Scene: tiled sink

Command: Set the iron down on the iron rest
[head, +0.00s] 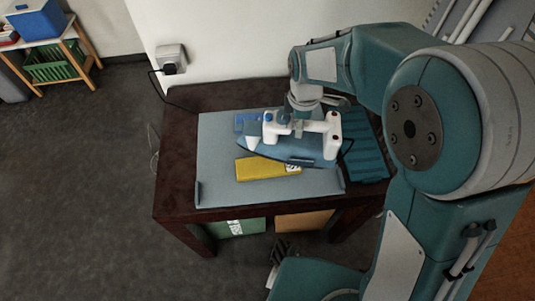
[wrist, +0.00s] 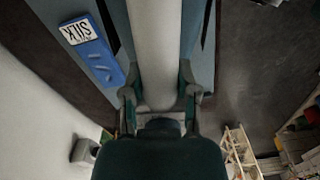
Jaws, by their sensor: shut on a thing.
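The iron (head: 318,150) has a blue-grey body and a white handle, and shows over the right part of the grey ironing board. My gripper (head: 299,118) comes down from above and is shut on its handle. In the wrist view the white handle (wrist: 155,45) runs between the two fingers of my gripper (wrist: 158,82). I cannot tell whether the iron touches the board. The iron rest (head: 364,156) is a teal ridged tray just right of the iron, partly hidden by my arm. No iron lies on its visible part.
The grey board (head: 218,150) lies on a dark wooden table (head: 178,150). A yellow block (head: 262,169) lies in front of the iron. A blue block marked SILK (wrist: 95,52) lies behind it. A wall socket (head: 171,58) with a cord is at the back left.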

